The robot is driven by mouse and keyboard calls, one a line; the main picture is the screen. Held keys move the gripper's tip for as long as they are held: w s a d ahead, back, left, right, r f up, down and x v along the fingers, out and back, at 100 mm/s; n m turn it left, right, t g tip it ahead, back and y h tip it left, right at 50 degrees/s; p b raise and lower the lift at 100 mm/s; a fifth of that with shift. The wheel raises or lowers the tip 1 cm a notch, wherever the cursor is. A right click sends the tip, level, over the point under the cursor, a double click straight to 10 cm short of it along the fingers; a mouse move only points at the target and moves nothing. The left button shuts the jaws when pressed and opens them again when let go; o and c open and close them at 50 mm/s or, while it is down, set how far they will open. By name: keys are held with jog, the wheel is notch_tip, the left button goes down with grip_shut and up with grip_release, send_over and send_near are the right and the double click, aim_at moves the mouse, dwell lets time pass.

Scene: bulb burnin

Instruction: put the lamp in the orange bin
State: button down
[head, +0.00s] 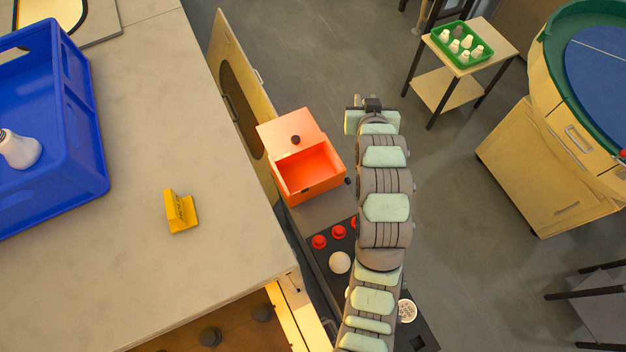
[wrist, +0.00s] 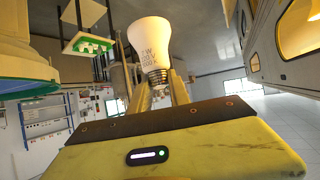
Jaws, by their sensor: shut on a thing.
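The lamp (wrist: 150,42), a white bulb with printing on its side and a metal screw base, stands upright in the wrist view. My gripper (wrist: 161,82) is shut on its screw base, with a finger on each side. In the head view my gripper (head: 372,104) is at the far end of my arm, right of and a little beyond the orange bin; its fingers and the held lamp cannot be made out there. The orange bin (head: 327,190) is open at the top, with an orange panel with a dark knob at its back. Its visible inside looks empty.
A blue crate (head: 85,130) with another white bulb (head: 20,150) and a yellow sign (head: 180,212) are on the left counter. A black panel (head: 325,262) with red sockets and bulbs lies below the bin. A green tray (head: 478,58) of bulbs stands at the back right.

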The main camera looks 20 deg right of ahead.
jog(key=w+a+f+n+y+b, duration=0.1)
jog(key=w+a+f+n+b, duration=0.15)
jog(key=a+f, duration=0.65)
jog(key=shift+m, duration=0.45)
jog(key=shift+w+a+f+b, duration=0.1)
jog(key=shift+a+f+b, duration=0.1)
jog(key=shift+f, duration=2.7)
jog(key=shift+a+f+b, duration=0.1)
jog(key=shift+a+f, duration=0.15)
jog(key=shift+f, duration=2.7)
jog(key=shift+w+a+f+b, duration=0.1)
jog(key=shift+a+f, duration=0.1)
jog(key=shift+f, duration=2.7)
jog(key=shift+f, duration=0.2)
jog(key=c, duration=1.2)
grip_release()
jog(key=shift+s, duration=0.1)
jog(key=shift+r, duration=0.1)
jog(key=p+v, duration=0.1)
jog(key=v, duration=1.1)
jog(key=shift+d, duration=0.25)
jog(key=shift+s, duration=0.15)
